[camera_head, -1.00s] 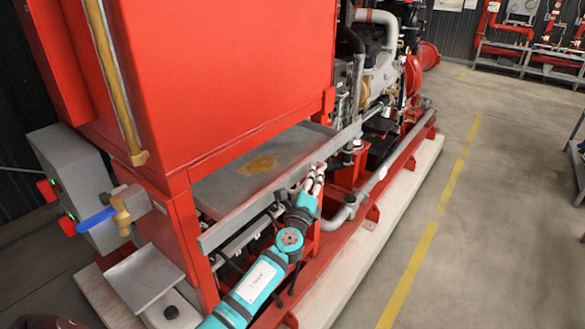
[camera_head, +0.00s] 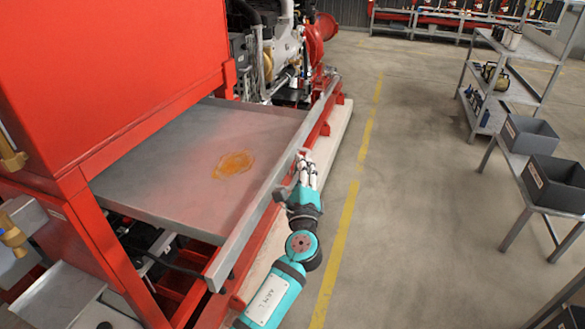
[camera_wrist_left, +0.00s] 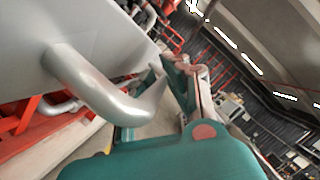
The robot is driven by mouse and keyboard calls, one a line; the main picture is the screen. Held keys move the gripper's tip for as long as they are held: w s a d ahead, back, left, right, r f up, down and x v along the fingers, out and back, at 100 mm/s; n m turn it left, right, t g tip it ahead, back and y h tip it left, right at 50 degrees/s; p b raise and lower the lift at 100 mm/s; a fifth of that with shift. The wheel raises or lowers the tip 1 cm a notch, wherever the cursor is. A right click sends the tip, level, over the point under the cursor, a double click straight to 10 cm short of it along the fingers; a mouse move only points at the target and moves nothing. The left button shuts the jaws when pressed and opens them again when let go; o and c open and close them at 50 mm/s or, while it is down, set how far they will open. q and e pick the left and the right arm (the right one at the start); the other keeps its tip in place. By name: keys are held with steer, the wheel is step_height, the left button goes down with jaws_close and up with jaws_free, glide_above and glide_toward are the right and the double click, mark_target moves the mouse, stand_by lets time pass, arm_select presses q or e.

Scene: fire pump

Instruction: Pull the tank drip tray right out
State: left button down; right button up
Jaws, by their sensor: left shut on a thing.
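The tank drip tray (camera_head: 165,180) is a wide, shallow grey metal tray with an orange-brown stain on its floor. It sticks a long way out from under the red tank (camera_head: 120,65); its rear part is hidden under the tank frame. My left gripper (camera_head: 304,167) is at the middle of the tray's outer front wall, shut on the tray's handle. In the left wrist view the handle (camera_wrist_left: 108,92) is a thick, bent grey bar on the tray's wall (camera_wrist_left: 35,50), and the gripper (camera_wrist_left: 160,75) is around its far part. My right gripper is not in view.
A red base frame runs beside a pale plinth (camera_head: 337,140). Open floor (camera_head: 400,210) with a yellow line lies to the right. A grey rack with dark bins (camera_head: 555,180) stands at the far right. A grey box with a brass valve (camera_head: 15,238) is at the left.

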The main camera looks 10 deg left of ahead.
arm_select(q)
steer(key=shift+f, duration=0.1)
steer(key=c, duration=1.4)
jaws_free()
steer(key=shift+s, duration=0.1)
steer(key=v, duration=1.1)
steer(key=shift+s, duration=0.4)
steer(key=shift+d, duration=0.1)
